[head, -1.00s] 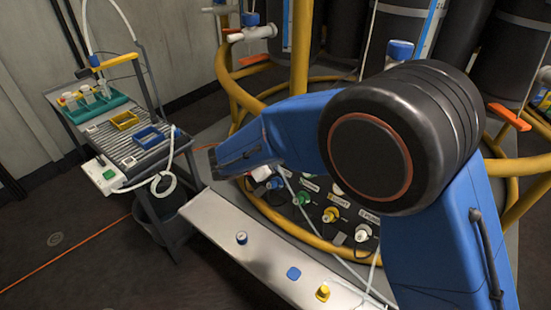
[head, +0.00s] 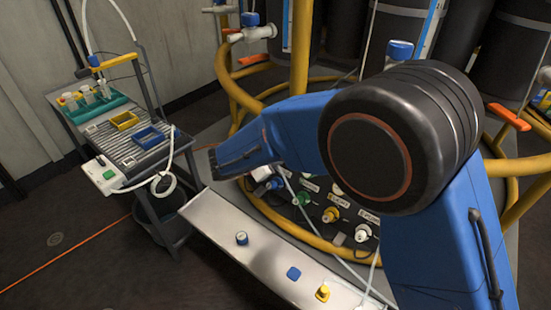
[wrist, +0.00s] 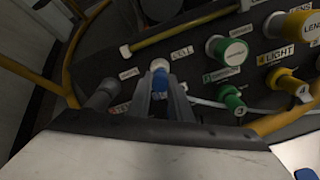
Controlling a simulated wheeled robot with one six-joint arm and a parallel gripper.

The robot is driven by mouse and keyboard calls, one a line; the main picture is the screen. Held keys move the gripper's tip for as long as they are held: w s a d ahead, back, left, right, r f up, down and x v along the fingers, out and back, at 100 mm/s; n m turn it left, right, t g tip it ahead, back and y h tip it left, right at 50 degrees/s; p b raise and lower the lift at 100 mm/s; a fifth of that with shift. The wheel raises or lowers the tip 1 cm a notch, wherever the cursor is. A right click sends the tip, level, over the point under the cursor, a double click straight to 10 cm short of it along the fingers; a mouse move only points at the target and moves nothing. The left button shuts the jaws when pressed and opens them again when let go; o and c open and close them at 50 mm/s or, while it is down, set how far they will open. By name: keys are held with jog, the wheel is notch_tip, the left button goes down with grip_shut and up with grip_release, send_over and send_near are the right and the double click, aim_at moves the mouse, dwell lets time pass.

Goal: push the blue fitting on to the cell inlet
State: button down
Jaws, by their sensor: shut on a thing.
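In the wrist view my gripper (wrist: 160,92) points at the dark panel, its two grey fingers close together. It is shut on the blue fitting (wrist: 160,78), of which a blue part shows between the fingertips. A white round end (wrist: 158,65) shows just beyond the blue part, below and left of a label that seems to read "CELL" (wrist: 182,52). The fingers hide most of the fitting, and I cannot tell whether it is seated on the inlet or only touching it. In the head view my arm hides the fingertips.
Green (wrist: 228,50) and yellow (wrist: 280,78) connectors stand to the right on the panel (head: 345,240). A thin pale hose runs close by on the right. A yellow rail (head: 290,240) curves around the panel. A pale shelf (head: 225,218) in front carries small caps. A trolley (head: 150,150) stands left.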

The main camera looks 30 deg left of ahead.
jog(key=shift+w+f, duration=0.1)
jog(key=shift+w, duration=0.1)
dwell(0.6)
jog(key=c, duration=1.5)
grip_release()
jog(key=shift+c, duration=0.2)
jog(key=v, duration=1.7)
jog(key=shift+s, duration=0.15)
